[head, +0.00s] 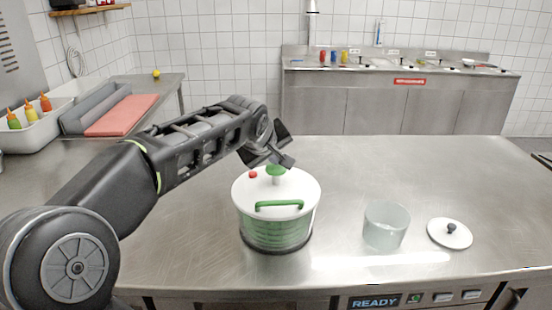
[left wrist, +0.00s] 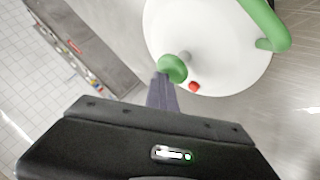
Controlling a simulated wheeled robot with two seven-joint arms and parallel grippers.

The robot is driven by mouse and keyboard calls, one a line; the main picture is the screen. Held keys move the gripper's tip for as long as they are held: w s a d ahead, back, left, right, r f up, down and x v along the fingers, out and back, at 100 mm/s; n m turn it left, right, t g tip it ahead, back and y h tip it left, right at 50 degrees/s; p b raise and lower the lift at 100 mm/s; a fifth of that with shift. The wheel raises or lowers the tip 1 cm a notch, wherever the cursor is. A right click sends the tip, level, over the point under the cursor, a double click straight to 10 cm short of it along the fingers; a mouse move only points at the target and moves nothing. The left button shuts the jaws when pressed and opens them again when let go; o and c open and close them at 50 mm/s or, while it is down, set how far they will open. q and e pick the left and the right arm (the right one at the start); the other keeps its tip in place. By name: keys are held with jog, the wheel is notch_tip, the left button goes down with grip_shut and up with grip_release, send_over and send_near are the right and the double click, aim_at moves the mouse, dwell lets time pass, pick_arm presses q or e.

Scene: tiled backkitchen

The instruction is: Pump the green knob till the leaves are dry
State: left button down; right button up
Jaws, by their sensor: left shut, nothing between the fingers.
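The salad spinner (head: 276,232) stands on the steel counter, with green showing through its clear wall. Its white lid (head: 300,187) carries a green knob (head: 275,170), a small red button (head: 253,174) and a green handle (head: 279,204). My left gripper (head: 272,163) is shut and empty, pointing down right at the knob. In the left wrist view the knob (left wrist: 172,68) stands up on a pale stem, just beyond the shut fingertips (left wrist: 163,80); I cannot tell whether they touch. The red button (left wrist: 194,87) is beside it. The leaves cannot be made out separately. My right gripper is out of view.
A clear glass container (head: 386,226) and a white lid with a dark knob (head: 450,234) stand right of the spinner. A red board (head: 122,115) and a bin of sauce bottles (head: 30,118) are at the left.

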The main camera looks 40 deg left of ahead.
aim_at(275, 168)
pick_arm(q)
jog(key=shift+r+p, duration=0.65)
jog(key=shift+r, duration=0.65)
jog(key=shift+r, duration=0.1)
notch_tip(275, 168, up, 5)
jog(key=p, duration=0.3)
dwell(0.4)
